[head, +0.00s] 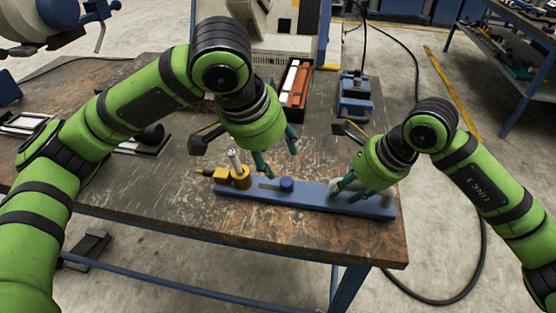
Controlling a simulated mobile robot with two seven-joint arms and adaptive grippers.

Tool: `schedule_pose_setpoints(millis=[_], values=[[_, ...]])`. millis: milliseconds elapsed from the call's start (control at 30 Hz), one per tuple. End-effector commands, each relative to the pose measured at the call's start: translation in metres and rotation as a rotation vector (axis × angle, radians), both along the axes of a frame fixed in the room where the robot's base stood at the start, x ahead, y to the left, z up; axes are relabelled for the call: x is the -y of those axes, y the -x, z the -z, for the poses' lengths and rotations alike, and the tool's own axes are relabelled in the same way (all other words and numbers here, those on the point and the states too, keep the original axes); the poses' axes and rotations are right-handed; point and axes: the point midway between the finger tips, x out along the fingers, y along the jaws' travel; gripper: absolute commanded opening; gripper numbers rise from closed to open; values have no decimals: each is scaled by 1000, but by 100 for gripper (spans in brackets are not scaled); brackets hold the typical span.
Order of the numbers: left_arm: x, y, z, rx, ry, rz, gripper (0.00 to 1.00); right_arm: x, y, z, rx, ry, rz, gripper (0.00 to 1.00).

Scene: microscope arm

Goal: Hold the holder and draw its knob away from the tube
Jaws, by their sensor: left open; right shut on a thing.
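The holder is a long blue bar (312,201) lying near the front edge of the table. A yellow block (240,180) at its left end carries an upright pale tube (234,160). A round blue knob (286,184) stands on the bar at a slot, a short way right of the block and apart from the tube. My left gripper (277,157) is open and empty, above the knob, fingers pointing down. My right gripper (346,191) is shut on the holder near its right end, at a pale part. Its fingers partly hide that part.
A blue device (355,97) stands behind my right gripper. An open case with red and white items (296,83) lies behind my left gripper. Dark trays are at the left. The worn wooden table (300,238) is bare in front of the holder.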

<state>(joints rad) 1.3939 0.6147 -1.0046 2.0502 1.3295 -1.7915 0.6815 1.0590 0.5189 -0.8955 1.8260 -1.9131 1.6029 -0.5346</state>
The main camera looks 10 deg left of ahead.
Motion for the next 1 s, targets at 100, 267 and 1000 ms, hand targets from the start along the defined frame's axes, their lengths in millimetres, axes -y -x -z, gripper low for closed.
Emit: schedule_pose_setpoints(millis=[100,267,1000], values=[[-1,2,-3,-1,0,0,52,0,-1,-2,5,-1,2,0],[-1,1,-3,-1,0,0,52,0,-1,-2,5,-1,2,0],[0,1,-2,-1,0,0,52,8,2,-19,6,0,1,62]])
